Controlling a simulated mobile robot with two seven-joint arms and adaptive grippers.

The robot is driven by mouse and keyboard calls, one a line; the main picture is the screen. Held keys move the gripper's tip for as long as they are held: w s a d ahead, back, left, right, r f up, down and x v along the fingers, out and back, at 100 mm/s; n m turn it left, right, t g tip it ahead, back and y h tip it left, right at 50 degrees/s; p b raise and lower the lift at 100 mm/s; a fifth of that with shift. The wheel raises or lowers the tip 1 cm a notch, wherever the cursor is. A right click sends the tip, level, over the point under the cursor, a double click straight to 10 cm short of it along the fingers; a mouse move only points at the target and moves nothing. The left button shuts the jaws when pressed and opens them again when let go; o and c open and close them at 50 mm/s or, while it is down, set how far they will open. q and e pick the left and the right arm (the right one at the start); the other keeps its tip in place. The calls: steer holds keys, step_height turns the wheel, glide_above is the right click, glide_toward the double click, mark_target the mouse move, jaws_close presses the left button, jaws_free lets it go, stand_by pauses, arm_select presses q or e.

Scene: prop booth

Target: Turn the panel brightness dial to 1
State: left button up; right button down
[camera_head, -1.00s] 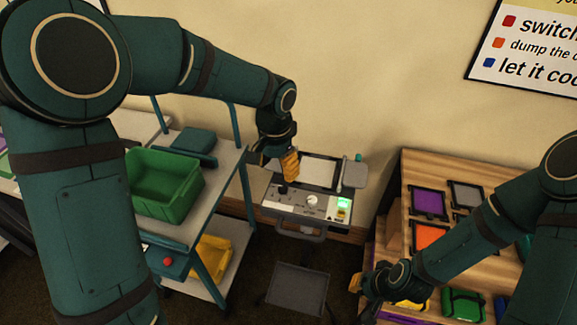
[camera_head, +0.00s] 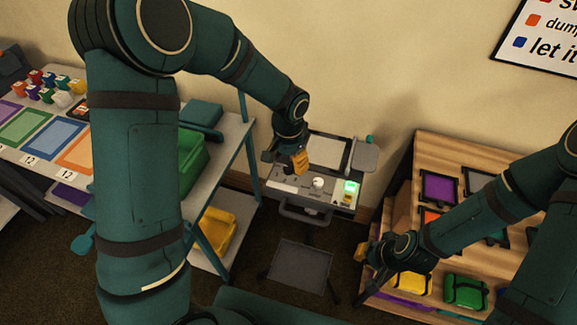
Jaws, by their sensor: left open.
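The grey control panel (camera_head: 286,190) stands against the wall, with a white round dial (camera_head: 319,183) on its top face. A lit green display (camera_head: 351,187) is right of the dial. My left gripper (camera_head: 285,163) is open and empty, above the panel's left part, up and left of the dial and apart from it. One orange finger pad shows. The dial's marks are too small to read. My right gripper (camera_head: 361,274) looks open and empty, low in front of the wooden shelf, well away from the dial.
A pale screen or plate (camera_head: 328,152) stands behind the panel. A handle bar (camera_head: 303,215) runs along its front. A cart with green bin (camera_head: 192,160) and yellow bin (camera_head: 216,232) is left. A wooden shelf (camera_head: 430,160) with coloured trays is right. A dark stool (camera_head: 300,264) stands in front.

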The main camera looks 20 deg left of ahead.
mark_target(289, 169)
arm_select(q)
steer(key=shift+f, duration=1.45)
jaws_close()
steer(key=shift+w, duration=0.1)
